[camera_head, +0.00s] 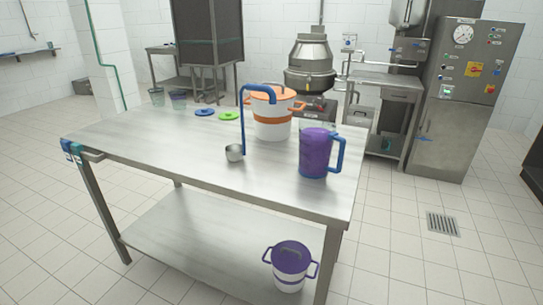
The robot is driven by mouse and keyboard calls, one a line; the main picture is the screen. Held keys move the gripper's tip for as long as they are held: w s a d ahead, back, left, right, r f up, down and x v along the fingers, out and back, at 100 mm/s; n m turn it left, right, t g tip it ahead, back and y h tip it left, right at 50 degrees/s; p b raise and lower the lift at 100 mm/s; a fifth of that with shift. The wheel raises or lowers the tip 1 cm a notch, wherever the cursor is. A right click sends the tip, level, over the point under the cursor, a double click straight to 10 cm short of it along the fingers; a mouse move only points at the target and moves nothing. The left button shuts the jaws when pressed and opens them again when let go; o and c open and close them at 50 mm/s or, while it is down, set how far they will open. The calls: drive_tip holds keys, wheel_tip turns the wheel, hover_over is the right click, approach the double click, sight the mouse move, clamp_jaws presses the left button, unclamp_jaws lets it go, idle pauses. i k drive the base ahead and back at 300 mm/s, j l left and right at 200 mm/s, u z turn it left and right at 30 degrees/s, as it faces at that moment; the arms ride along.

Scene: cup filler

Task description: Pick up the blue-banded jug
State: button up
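A jug (314,153) stands upright on the steel table (180,150), near its right end. Its body looks purple with a blue rim, and its blue handle (339,154) points right. I cannot make out a separate blue band around its body. My gripper is not in view, so whether it is open or shut does not show.
A white pot with orange bands (272,120) stands behind the jug, to its left. A blue-handled ladle (235,152) is left of the pot. Blue (205,112) and green (229,115) lids lie farther back. The table's front left is clear.

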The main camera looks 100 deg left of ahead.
sight(317, 137)
drive_tip(key=k+l+u, duration=0.1)
drive_tip(key=u, duration=3.95)
drive_tip(key=i+l+u, duration=0.1)
drive_tip(key=l+u, duration=0.7)
drive_tip(key=l, duration=0.2)
drive_tip(key=l+u, duration=0.45)
drive_tip(key=k+l, duration=0.05)
